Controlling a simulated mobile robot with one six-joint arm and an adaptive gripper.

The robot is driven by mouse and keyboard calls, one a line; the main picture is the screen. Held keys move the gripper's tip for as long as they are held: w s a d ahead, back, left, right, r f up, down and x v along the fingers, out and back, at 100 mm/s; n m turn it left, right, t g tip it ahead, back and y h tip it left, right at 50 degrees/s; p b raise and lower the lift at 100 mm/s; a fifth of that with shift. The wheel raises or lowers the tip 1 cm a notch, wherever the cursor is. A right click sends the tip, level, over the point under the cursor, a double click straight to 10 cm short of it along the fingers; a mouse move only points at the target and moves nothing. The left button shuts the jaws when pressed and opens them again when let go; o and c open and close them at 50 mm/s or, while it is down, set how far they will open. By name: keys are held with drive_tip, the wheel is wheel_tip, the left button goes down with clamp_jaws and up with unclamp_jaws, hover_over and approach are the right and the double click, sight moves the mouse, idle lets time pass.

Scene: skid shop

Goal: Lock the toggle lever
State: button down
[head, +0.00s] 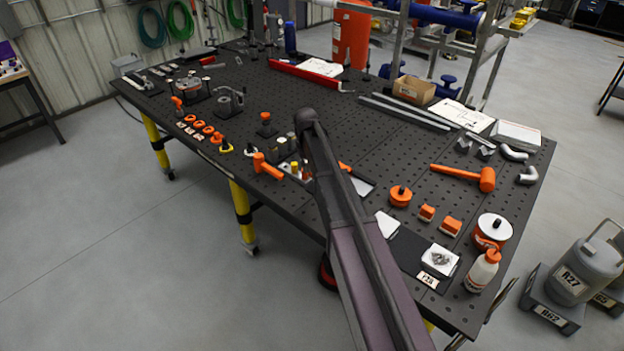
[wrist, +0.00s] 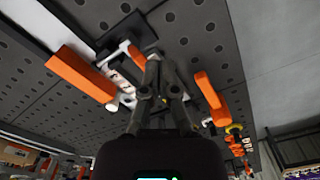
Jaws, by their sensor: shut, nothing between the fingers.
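In the wrist view a long orange handle (wrist: 80,75) lies left of my gripper (wrist: 160,72), with pale metal parts at its lower end. A second orange handle (wrist: 211,98) lies to the right, and a small orange piece (wrist: 136,54) sits on a dark base just beyond the fingers. I cannot tell for sure which is the toggle lever. My gripper is shut and empty, close over these parts; contact cannot be told. In the head view an orange-handled fitting (head: 267,166) stands left of my arm. My arm hides the gripper there.
A red bar clamp (head: 305,69) lies at the back. The table's middle is mostly bare.

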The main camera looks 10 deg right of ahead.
drive_tip(key=shift+f, duration=0.2)
drive_tip(key=shift+f+b, duration=0.7)
drive_tip(key=shift+b, duration=0.2)
